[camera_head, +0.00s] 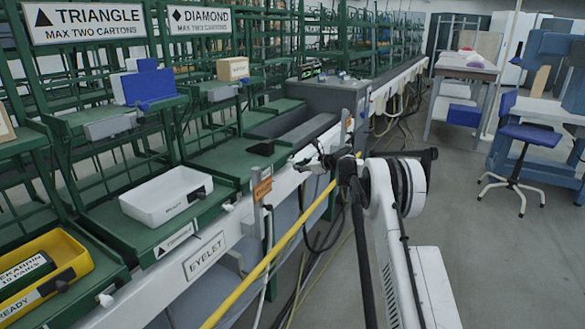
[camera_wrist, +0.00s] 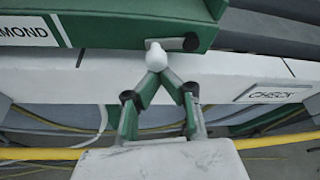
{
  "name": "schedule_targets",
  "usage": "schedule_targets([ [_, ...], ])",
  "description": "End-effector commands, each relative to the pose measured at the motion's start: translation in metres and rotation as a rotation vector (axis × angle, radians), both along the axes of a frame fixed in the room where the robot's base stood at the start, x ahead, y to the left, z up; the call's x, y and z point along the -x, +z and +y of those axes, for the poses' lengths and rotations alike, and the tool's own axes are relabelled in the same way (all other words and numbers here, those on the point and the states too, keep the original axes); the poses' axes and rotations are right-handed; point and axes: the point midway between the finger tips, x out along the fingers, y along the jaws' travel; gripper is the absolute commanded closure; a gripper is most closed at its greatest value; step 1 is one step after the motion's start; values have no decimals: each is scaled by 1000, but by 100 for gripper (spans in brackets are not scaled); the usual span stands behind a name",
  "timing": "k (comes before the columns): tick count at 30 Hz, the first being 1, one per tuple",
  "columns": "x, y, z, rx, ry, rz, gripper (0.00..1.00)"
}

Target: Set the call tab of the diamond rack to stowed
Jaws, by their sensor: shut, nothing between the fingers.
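The diamond rack's sign (camera_head: 200,20) hangs at the upper left in the head view. Its green lower shelf edge, with a label ending in "MOND" (camera_wrist: 28,32), crosses the top of the wrist view. In the head view my gripper (camera_head: 313,161) is at the shelf front, and the tab is hard to make out.
A yellow rail (camera_wrist: 45,154) runs along the bench front below my gripper. A "CHECK" label (camera_wrist: 277,92) is at right. The triangle rack holds a white tray (camera_head: 167,196); a yellow bin (camera_head: 75,262) stands farther left.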

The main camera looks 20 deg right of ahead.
Motion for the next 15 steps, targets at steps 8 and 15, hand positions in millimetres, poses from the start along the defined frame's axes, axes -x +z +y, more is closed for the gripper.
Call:
schedule_targets([
  [8,-1,-1,1,2,2,-3,100],
  [15,-7,-2,-6,3,1,-4,100],
])
